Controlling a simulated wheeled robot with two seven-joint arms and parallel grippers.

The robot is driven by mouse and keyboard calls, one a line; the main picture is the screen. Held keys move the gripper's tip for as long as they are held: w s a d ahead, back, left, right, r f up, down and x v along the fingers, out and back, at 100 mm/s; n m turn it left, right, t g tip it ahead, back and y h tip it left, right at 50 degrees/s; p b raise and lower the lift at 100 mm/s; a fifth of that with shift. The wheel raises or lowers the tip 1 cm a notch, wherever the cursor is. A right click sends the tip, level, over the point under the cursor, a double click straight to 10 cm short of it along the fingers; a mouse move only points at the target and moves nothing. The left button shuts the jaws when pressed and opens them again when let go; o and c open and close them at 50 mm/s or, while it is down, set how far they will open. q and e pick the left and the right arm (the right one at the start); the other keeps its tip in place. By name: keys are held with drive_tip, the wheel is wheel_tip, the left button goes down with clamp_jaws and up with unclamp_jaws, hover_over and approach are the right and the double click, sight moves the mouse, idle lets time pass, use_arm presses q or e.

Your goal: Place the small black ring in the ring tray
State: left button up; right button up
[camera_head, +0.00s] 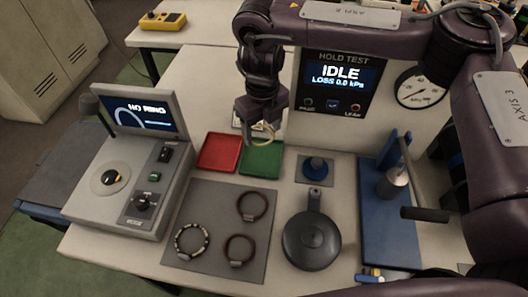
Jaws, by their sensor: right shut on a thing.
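My right gripper (262,127) hangs above the back of the table, shut on a thin pale yellowish ring (268,130). It is over the far edge of the green tray (260,160); a red tray (219,152) lies beside that tray on the left. Both trays look empty. A grey mat (213,218) in front holds two dark brownish rings, one at the upper right (266,208) and one lower (229,246), and a black-and-pale patterned ring (178,243). I cannot tell which is the small black ring or which is the ring tray. My left gripper is not in view.
A grey console (128,190) reading "NO RING" stands left. A hold-test panel (338,87) reading "IDLE" and a gauge (421,88) stand behind. A round black lidlike object (312,241), a blue knob piece (316,167) and a blue lever fixture (388,235) occupy the right.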

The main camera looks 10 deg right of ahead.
hover_over(263, 159)
wheel_tip(263, 159, down, 6)
drive_tip(key=shift+r+b, duration=0.25)
drive_tip(key=shift+b, duration=0.05)
wheel_tip(263, 159, down, 3)
drive_tip(key=shift+s+f+b, duration=0.1)
drive_tip(key=shift+f+b, duration=0.05)
drive_tip(key=shift+b, duration=0.15)
drive_tip(key=shift+f, duration=0.2)
drive_tip(key=shift+f, duration=0.1)
drive_tip(key=o, duration=0.7)
drive_tip(key=shift+o, duration=0.2)
